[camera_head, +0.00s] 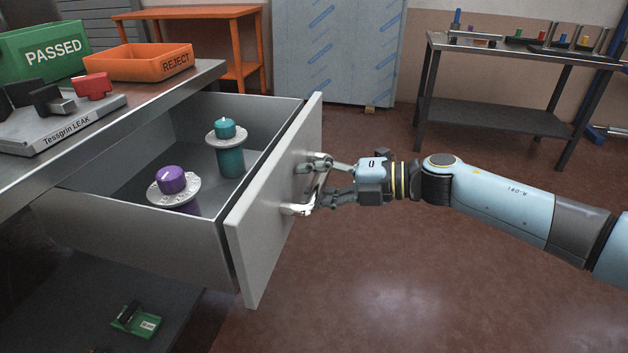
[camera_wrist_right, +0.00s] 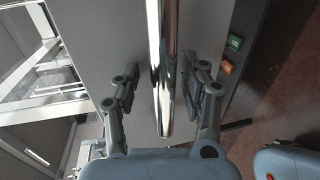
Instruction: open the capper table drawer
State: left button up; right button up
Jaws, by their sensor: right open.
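The capper table drawer (camera_head: 243,255) is pulled well out from under the table top (camera_head: 160,98). Inside it stand a purple-capped piece (camera_head: 172,180) and a teal-capped piece (camera_head: 231,160), each with a pale disc. My right gripper (camera_head: 308,184) is at the drawer front, its fingers on either side of the shiny bar handle (camera_head: 320,187). In the right wrist view the handle (camera_wrist_right: 162,75) runs between the two open fingers (camera_wrist_right: 160,90), with gaps visible beside it. My left gripper is not in view.
On the table top are a green PASSED bin (camera_head: 45,50), an orange REJECT tray (camera_head: 138,62) and a Tessgrin LEAK device (camera_head: 65,128). A green item (camera_head: 136,321) lies on the lower shelf. A dark workbench (camera_head: 500,115) stands at the back right. The floor in front of the drawer is clear.

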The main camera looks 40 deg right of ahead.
jog(key=shift+s, duration=0.1)
jog(key=shift+s+d, duration=0.25)
jog(key=shift+d, duration=0.05)
jog(key=v, duration=1.1)
jog(key=shift+r, duration=0.1)
